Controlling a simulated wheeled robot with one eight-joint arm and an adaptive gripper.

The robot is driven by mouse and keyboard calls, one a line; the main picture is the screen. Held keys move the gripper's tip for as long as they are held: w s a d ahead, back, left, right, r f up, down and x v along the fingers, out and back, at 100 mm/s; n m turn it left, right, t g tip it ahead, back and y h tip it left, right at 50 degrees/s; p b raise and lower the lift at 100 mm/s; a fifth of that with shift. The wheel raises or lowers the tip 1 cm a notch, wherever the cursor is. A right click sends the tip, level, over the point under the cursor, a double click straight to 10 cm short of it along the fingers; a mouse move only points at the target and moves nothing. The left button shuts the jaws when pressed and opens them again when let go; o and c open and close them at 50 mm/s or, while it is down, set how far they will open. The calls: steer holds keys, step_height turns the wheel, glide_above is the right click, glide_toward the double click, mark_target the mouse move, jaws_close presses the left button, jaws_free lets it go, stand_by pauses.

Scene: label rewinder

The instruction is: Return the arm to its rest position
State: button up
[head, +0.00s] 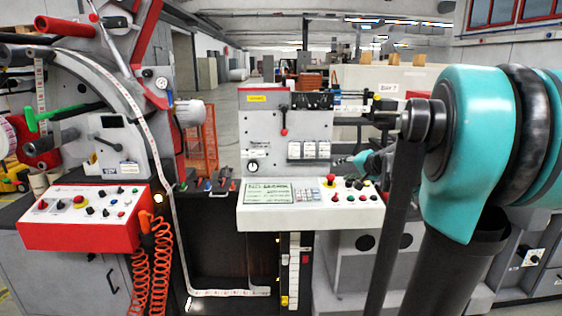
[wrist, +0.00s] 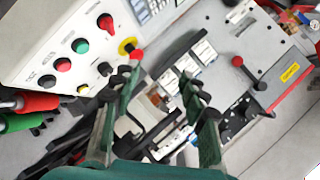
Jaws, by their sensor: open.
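My arm (head: 470,150) fills the right foreground of the head view, with teal shells, a black ring and dark links. Beyond its dark link, my gripper (head: 341,160) points left, close to the right side of the grey machine panel (head: 262,130) and above the white control console (head: 310,215). In the wrist view my gripper (wrist: 163,75) shows two dark green fingers spread apart with nothing held between them. The console buttons and white rocker switches lie beyond the fingers. Part of the forearm is hidden behind the nearer arm links.
A red control box (head: 95,218) with orange coiled cables stands at the left, below a large reel mechanism. A label strip (head: 165,180) runs down from it to the centre. A red-knobbed lever (wrist: 238,62) juts from the panel. The aisle behind looks open.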

steer(key=s+a+f+n+g+h, duration=0.1)
steer(key=s+a+f+n+g, duration=0.15)
steer(key=s+f, duration=0.55)
steer(key=s+a+f+n+g+h, duration=0.1)
steer(key=s+a+f+n+g, duration=0.2)
steer(key=s+f, duration=0.55)
steer(key=s+d+f+n+g+h, duration=0.1)
steer(key=s+f, duration=0.3)
steer(key=s, duration=0.3)
steer(key=s+d+f+n+g+h, duration=0.1)
steer(key=s+f+h, duration=0.1)
steer(key=s+f, duration=0.3)
steer(key=shift+s+d+f, duration=0.2)
steer(key=shift+s+f, duration=0.05)
steer(key=shift+s, duration=0.75)
